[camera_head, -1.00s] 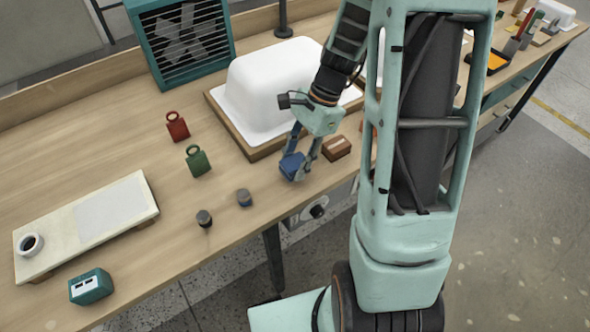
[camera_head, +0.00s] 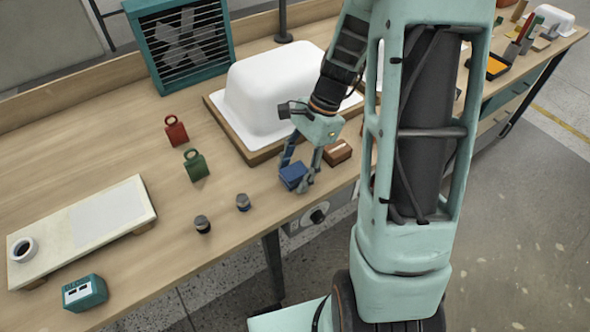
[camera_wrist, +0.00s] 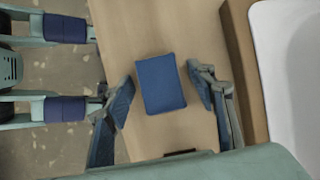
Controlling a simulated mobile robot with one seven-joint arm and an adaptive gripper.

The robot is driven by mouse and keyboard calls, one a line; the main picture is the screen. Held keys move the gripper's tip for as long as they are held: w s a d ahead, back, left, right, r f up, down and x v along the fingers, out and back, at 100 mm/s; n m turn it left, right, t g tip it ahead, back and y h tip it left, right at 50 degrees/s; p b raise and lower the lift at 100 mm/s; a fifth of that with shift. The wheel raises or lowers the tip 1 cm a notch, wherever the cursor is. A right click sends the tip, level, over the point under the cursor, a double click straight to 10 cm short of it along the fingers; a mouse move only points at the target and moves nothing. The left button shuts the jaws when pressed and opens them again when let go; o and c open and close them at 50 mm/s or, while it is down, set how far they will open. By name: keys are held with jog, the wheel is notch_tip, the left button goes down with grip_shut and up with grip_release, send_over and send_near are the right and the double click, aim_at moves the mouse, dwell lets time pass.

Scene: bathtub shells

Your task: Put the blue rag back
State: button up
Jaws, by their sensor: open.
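The blue rag (camera_head: 293,176), a folded block-like piece, lies near the front edge of the wooden workbench. In the wrist view the blue rag (camera_wrist: 160,84) sits between my two fingers, with bare wood showing on both sides of it. My gripper (camera_head: 302,178) reaches down over the rag from above. In the wrist view my gripper (camera_wrist: 163,78) is open, its fingers apart from the rag. In the head view a finger hides part of the rag.
A white tub shell (camera_head: 270,90) on a wooden board stands close behind. A brown block (camera_head: 338,152) lies just right of my gripper. Two small dark-capped knobs (camera_head: 243,202) (camera_head: 203,224), a green weight (camera_head: 195,165) and a red weight (camera_head: 176,131) stand to the left.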

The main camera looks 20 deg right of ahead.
jog(key=p+v, duration=0.1)
jog(key=v, duration=1.1)
jog(key=shift+r+p, duration=0.25)
jog(key=shift+p, duration=0.1)
